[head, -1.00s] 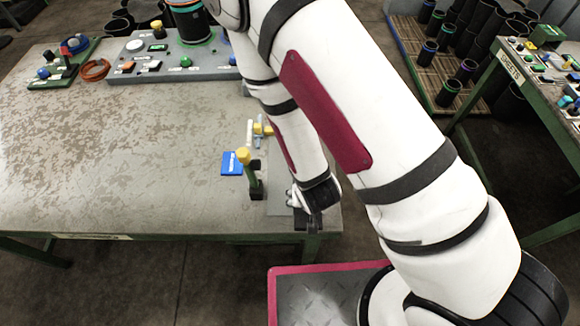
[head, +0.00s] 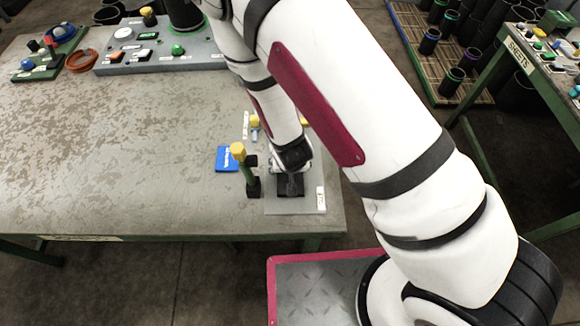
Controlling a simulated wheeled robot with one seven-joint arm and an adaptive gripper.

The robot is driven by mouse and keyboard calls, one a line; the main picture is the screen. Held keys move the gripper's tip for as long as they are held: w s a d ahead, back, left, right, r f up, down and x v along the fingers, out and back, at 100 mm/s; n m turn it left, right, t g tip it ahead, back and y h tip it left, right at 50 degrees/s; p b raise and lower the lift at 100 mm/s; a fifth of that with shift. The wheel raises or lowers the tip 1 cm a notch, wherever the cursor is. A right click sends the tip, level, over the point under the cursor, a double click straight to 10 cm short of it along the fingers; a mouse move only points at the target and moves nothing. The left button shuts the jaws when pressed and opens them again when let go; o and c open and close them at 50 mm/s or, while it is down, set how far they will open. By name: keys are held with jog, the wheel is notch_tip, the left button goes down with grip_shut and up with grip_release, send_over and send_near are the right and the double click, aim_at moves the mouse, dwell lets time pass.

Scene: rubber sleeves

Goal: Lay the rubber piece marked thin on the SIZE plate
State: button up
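My gripper (head: 290,178) points down over a grey plate (head: 305,206) at the right front corner of the table. A dark square (head: 291,191) shows right under the fingers; I cannot tell whether it is a rubber piece or part of the plate. The plate has a white label (head: 321,198), too small to read. My arm hides the back of the plate. The fingers are small and dark, so their opening and any held thing are unclear. No piece marked thin can be read, and I cannot tell which plate is marked SIZE.
Left of the gripper stand a green post with a yellow knob (head: 238,151) and a blue card (head: 228,158). Small yellow and white parts (head: 254,121) lie behind. A grey control panel (head: 160,58) is at the back.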

jog(key=shift+f, duration=0.3)
jog(key=shift+f, duration=0.1)
jog(key=o, duration=1.4)
jog(key=shift+c, duration=0.2)
